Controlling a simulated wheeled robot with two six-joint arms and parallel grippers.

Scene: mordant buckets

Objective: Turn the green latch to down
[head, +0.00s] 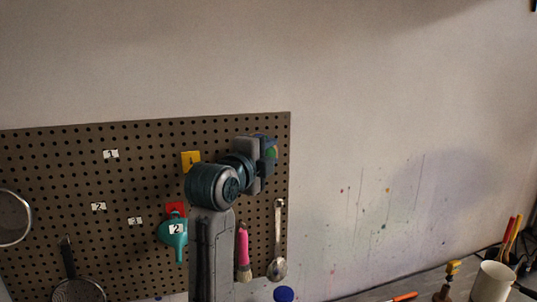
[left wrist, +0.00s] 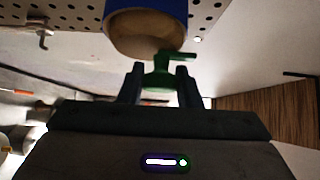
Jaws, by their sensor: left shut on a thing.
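The green latch (left wrist: 162,77) sits between the two fingers of my left gripper (left wrist: 160,72) in the left wrist view. The gripper is shut on it. A short green arm sticks out to the right beyond the fingers there. Just behind it is a blue-sided part with a round tan opening (left wrist: 145,35). In the head view my left gripper (head: 267,162) is at the upper right corner of the pegboard, and a bit of the green latch (head: 272,153) shows beside it. The gripper hides most of the latch, so I cannot tell which way it points. My right gripper is not in view.
The brown pegboard (head: 60,160) holds a teal funnel (head: 174,229), a pink-handled brush (head: 243,250), a metal spoon (head: 279,268) and sieves. A white mug (head: 492,283) stands at the lower right. The wall right of the board is clear.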

